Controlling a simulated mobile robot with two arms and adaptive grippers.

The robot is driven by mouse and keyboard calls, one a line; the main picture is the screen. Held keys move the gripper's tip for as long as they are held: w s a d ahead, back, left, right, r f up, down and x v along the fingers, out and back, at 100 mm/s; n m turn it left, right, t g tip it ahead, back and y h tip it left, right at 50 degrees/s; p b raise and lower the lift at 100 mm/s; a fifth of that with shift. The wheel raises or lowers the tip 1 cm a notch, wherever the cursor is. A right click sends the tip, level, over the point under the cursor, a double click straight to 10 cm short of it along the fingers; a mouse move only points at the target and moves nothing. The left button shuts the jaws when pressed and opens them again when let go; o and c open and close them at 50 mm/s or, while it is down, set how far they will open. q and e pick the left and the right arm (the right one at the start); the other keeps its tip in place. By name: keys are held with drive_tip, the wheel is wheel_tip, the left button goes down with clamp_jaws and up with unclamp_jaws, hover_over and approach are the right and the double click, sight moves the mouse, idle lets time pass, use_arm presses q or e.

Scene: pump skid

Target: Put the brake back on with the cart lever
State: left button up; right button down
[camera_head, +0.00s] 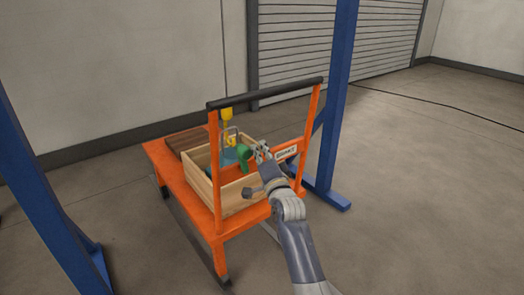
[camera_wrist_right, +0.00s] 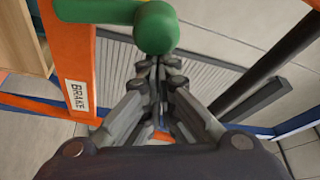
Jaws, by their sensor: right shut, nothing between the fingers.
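The orange cart (camera_head: 228,235) stands ahead, with a black push bar (camera_head: 265,93) across two orange posts. The cart lever shows as a green piece (camera_head: 244,152) in the head view. In the right wrist view its round green knob (camera_wrist_right: 156,28) is at the top centre, just beyond my fingertips. A white BRAKE label (camera_wrist_right: 77,95) is on the orange post at left there. My right gripper (camera_head: 263,150) is shut and empty, with its fingertips (camera_wrist_right: 157,65) close to the knob. Whether they touch it I cannot tell. My left gripper is not in view.
A wooden crate (camera_head: 236,199) with a bluish item inside sits on the cart. A yellow hook (camera_head: 228,115) hangs above it on a line. Blue frame posts (camera_head: 337,90) stand on both sides. Open floor (camera_head: 420,200) lies at the right.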

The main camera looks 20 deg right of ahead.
sight(244, 159)
drive_tip(key=a+n, duration=0.1)
drive_tip(key=n, duration=0.1)
drive_tip(key=s+a+n+t+y, duration=0.1)
drive_tip(key=a+n, duration=0.1)
drive_tip(key=shift+s+a+f, duration=0.1)
drive_tip(key=shift+f, duration=0.05)
drive_tip(key=shift+s+a+f+n+t+y, duration=0.1)
drive_tip(key=shift+a+n+t+y, duration=0.25)
drive_tip(key=shift+n, duration=0.45)
drive_tip(key=shift+s+a+f+n+y, duration=0.15)
drive_tip(key=shift+a+n+y, duration=0.2)
drive_tip(key=shift+n, duration=0.25)
drive_tip(key=shift+s+a+f+n+y, duration=0.1)
drive_tip(key=shift+a+n+y, duration=0.25)
drive_tip(key=shift+n, duration=0.25)
use_arm(q)
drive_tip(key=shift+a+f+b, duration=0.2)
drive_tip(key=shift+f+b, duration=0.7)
drive_tip(key=shift+b, duration=0.05)
use_arm(e)
drive_tip(key=shift+s+a+f+n+y, duration=0.2)
drive_tip(key=shift+a+f+n+y, duration=0.35)
drive_tip(key=shift+n, duration=0.7)
drive_tip(key=shift+s+a+f+n+y, duration=0.3)
drive_tip(key=shift+a+n+y, duration=0.3)
drive_tip(key=shift+n, duration=0.6)
drive_tip(key=shift+s+a+f+n+y, duration=0.15)
drive_tip(key=shift+a+f+n+y, duration=0.4)
drive_tip(key=shift+n, duration=0.7)
drive_tip(key=shift+y, duration=0.25)
